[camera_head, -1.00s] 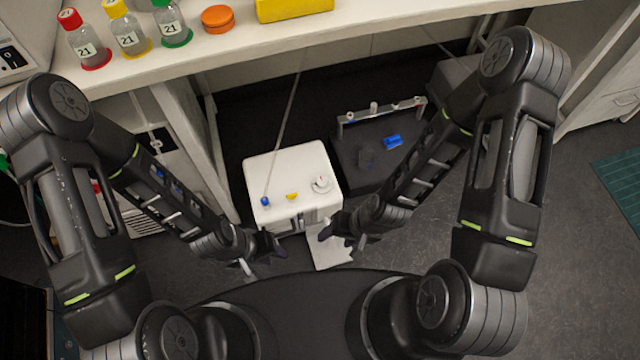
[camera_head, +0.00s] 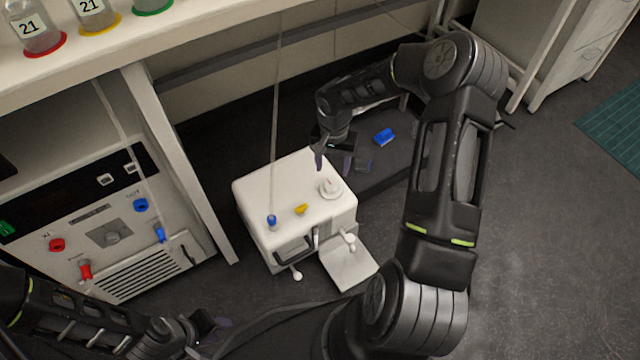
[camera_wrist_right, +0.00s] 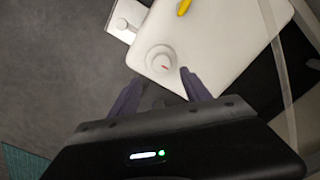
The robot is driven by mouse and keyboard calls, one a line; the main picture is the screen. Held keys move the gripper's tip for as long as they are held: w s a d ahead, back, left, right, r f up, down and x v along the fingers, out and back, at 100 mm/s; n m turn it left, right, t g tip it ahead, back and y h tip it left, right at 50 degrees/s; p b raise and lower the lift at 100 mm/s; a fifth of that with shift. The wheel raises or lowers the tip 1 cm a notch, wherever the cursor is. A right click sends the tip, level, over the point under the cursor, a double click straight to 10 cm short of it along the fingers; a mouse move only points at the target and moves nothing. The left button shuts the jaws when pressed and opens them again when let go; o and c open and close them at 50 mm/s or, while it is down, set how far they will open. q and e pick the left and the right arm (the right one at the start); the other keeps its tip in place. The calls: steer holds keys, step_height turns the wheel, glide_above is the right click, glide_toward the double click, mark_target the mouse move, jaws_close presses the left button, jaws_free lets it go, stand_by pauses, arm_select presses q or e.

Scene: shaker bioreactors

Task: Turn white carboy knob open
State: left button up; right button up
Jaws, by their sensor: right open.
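The white carboy (camera_head: 285,205) is a boxy white container on the floor under the bench. Its round white knob (camera_head: 330,187) with a small red mark sits on the top, near the right corner. The knob also shows in the right wrist view (camera_wrist_right: 162,60), just ahead of the fingertips. My right gripper (camera_head: 333,164) is open and empty, above and behind the knob, apart from it. It also shows in the right wrist view (camera_wrist_right: 160,82), pointing toward the knob. My left gripper (camera_head: 208,330) is low at the lower left, and its jaws are unclear.
A blue cap (camera_head: 271,222) with a thin line and a yellow piece (camera_head: 301,209) are on the carboy's top. A dark platform (camera_head: 385,165) stands behind right. A control panel box (camera_head: 110,235) is at the left under the bench (camera_head: 130,62). Floor is free at right.

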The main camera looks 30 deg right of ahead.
mark_target(331, 185)
steer(key=shift+a+f, duration=0.1)
steer(key=shift+f, duration=0.25)
step_height(331, 185, down, 7)
steer(key=shift+f+b, duration=0.1)
steer(key=shift+b, duration=1.1)
steer(key=shift+c, duration=0.6)
jaws_close()
